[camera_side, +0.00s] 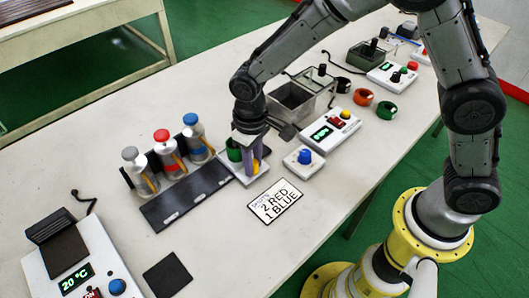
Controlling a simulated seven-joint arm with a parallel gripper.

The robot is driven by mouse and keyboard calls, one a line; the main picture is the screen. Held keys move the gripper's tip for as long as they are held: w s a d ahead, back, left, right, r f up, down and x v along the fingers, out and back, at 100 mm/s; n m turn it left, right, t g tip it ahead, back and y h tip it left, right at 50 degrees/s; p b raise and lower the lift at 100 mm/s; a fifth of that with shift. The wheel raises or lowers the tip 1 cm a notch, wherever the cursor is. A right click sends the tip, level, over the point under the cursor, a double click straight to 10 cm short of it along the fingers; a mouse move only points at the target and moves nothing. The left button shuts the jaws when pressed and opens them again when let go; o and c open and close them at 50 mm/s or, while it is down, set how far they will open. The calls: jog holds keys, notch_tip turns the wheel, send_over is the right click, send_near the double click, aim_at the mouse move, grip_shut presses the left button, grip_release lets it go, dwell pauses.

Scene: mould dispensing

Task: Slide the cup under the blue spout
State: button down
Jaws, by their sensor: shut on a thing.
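My gripper (248,158) points down over a small white tray-like base (231,170), to the right of the blue-topped dispenser. It is shut on what looks like the green cup (234,150), with a purple and a yellow upright part close beside it. The fingers hide much of the cup, and its contents cannot be seen. The dispenser with the blue cap and band (197,139) is the rightmost of three. The red one (167,151) is in the middle and the grey one (137,170) at left. Their spouts are too small to make out.
A black strip (172,208) lies before the dispensers. A card (275,201) reads 2 RED, 1 BLUE. A box with a blue knob (304,157) and a red-button panel (330,131) stand at right. A heater reading 20 °C (75,276) stands at front left.

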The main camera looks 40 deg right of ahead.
jog(key=a, duration=0.6)
jog(key=shift+w+a+r, duration=0.1)
jog(key=shift+a, duration=0.05)
jog(key=c, duration=0.7)
grip_release()
jog(key=shift+o, duration=0.2)
notch_tip(320, 180, up, 14)
